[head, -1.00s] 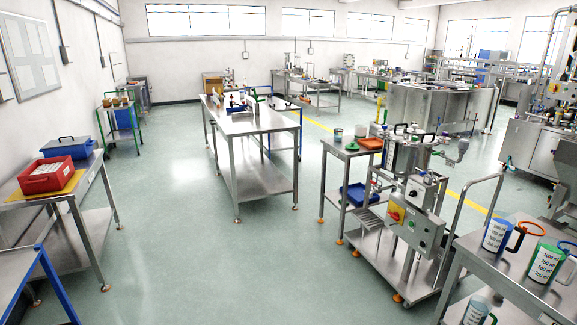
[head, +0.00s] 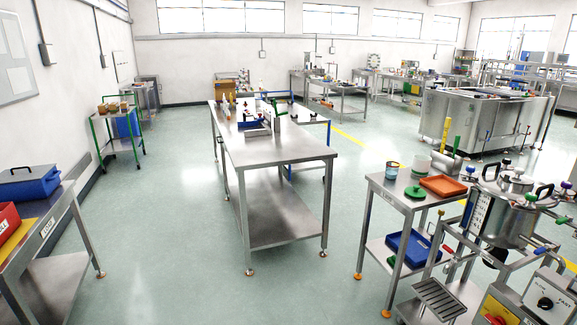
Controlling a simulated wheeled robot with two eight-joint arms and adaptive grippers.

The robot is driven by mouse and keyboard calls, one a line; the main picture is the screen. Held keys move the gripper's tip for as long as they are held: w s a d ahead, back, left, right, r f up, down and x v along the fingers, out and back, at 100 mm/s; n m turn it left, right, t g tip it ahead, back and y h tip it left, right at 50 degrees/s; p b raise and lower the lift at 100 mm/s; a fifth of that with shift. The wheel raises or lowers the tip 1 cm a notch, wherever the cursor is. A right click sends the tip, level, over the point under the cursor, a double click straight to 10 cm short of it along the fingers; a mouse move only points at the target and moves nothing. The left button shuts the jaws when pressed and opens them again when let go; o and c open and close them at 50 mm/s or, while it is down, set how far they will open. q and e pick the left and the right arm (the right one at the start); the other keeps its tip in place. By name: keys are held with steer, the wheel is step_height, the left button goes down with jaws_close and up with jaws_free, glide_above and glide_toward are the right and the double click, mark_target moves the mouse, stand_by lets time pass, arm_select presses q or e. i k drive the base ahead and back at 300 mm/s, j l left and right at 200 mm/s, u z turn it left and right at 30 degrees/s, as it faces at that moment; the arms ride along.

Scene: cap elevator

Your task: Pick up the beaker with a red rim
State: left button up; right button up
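I cannot make out a beaker with a clearly red rim. A small cup-like beaker (head: 392,170) stands upright on the small steel side table (head: 388,190) at the right; it is too small to be sure of its rim colour. A pale container (head: 420,166) stands next to it, and a green lid-like piece (head: 415,192) lies in front. Neither of my grippers is in view.
An orange tray (head: 443,186) lies on the side table, with a blue crate (head: 407,246) below. A filling machine (head: 510,215) stands at right. A long steel table (head: 285,150) is ahead. The floor (head: 165,240) at left-centre is open.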

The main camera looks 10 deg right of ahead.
mark_target(392, 168)
steer(key=i+z, duration=0.25)
steer(key=i, duration=0.2)
steer(key=i+j+z, duration=0.2)
steer(key=i, duration=0.25)
steer(key=i+j+z, duration=0.25)
steer(key=i, duration=0.2)
steer(key=i+j+z, duration=0.5)
steer(key=z, duration=0.2)
steer(key=i+j+z, duration=0.65)
steer(key=j+z, duration=0.3)
steer(key=i+j+z, duration=0.15)
steer(key=j+z, duration=0.3)
steer(key=i+j+z, duration=0.2)
steer(key=i+j, duration=0.15)
steer(key=j, duration=0.15)
